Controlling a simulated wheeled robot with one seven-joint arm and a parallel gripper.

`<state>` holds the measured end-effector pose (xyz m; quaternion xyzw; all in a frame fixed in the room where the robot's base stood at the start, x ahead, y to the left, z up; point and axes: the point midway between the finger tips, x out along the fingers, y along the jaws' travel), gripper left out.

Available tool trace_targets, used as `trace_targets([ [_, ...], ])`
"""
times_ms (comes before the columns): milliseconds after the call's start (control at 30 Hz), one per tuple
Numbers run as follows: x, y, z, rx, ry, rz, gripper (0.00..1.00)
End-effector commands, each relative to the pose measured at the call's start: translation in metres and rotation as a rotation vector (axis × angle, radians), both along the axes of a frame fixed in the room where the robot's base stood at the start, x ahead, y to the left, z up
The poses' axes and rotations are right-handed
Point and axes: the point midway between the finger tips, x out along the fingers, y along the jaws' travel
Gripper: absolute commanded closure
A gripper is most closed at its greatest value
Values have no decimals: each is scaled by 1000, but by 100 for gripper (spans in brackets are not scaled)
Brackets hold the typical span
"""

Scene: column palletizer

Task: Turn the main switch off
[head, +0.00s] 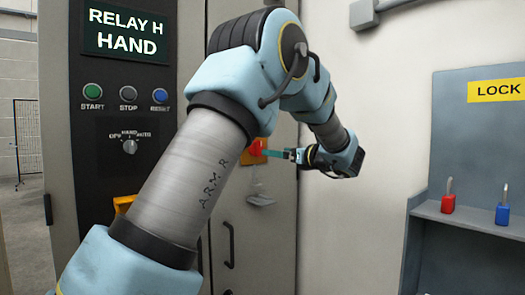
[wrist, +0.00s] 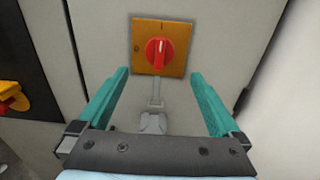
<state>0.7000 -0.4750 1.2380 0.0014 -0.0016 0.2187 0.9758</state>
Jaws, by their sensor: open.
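The main switch (wrist: 158,52) is a round red rotary knob on a square orange-yellow plate (wrist: 143,30), mounted on the grey cabinet side. Its grip bar stands about upright in the wrist view. In the head view the red knob (head: 256,147) shows just left of the gripper, partly behind my arm. In the head view the gripper (head: 278,153) points left at the switch.
A grey hasp or padlock-like part (wrist: 153,120) hangs below the plate. The control panel has start (head: 92,90), stop and reset buttons and a selector knob (head: 130,146). A lock station (head: 470,150) at right holds a red padlock (head: 448,203) and a blue padlock (head: 502,214).

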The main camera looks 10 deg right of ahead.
Motion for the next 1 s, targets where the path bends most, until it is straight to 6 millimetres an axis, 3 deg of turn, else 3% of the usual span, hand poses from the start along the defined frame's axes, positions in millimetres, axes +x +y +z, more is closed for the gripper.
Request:
trace_targets([
  [300,53,27,2,-1,3,5,0],
  [500,78,38,1,-1,3,4,0],
  [933,87,42,-1,-4,3,1,0],
  [1000,87,42,-1,-4,3,1,7],
])
